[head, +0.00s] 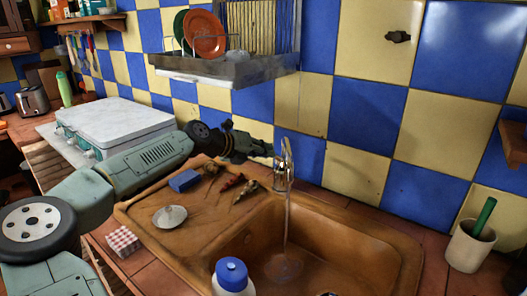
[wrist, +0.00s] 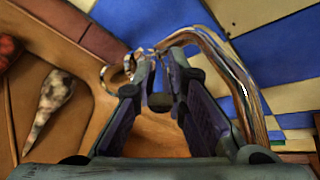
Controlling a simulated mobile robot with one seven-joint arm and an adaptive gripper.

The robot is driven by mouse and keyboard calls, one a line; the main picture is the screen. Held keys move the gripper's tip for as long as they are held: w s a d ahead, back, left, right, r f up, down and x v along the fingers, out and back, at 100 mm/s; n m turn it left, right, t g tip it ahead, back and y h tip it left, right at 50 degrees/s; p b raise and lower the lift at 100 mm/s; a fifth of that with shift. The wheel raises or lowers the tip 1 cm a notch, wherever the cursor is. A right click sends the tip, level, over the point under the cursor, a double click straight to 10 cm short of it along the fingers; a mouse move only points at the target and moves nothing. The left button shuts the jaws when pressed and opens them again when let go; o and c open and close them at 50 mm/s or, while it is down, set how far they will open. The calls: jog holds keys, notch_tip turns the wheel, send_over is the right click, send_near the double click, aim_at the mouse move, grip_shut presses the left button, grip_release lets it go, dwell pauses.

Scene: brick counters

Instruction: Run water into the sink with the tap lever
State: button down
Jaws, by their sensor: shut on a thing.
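The chrome tap (head: 283,182) stands at the back edge of the brown sink (head: 345,262). A thin stream of water (head: 287,225) falls from the tap into the basin and makes a pale splash on its floor. My gripper (head: 268,152) reaches in from the left at the tap's top and is shut on the tap lever. In the wrist view the fingers (wrist: 158,62) close in at the tap, with shiny metal (wrist: 228,62) curving past on the right. The lever itself is mostly hidden by the fingers.
On the drainboard lie a blue sponge (head: 184,181), a pale round lid-like thing (head: 170,216) and several small vegetables (head: 246,190). A blue-capped bottle (head: 232,278) stands at the front. A dish rack (head: 225,70) hangs above. A cream cup (head: 470,246) stands at right.

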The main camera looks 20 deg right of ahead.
jog(key=shift+d+r+y, duration=0.1)
jog(key=shift+r+y, duration=0.15)
jog(key=shift+y, duration=0.05)
jog(key=c, duration=1.6)
grip_release()
jog(key=v, duration=1.2)
jog(key=shift+w, duration=0.1)
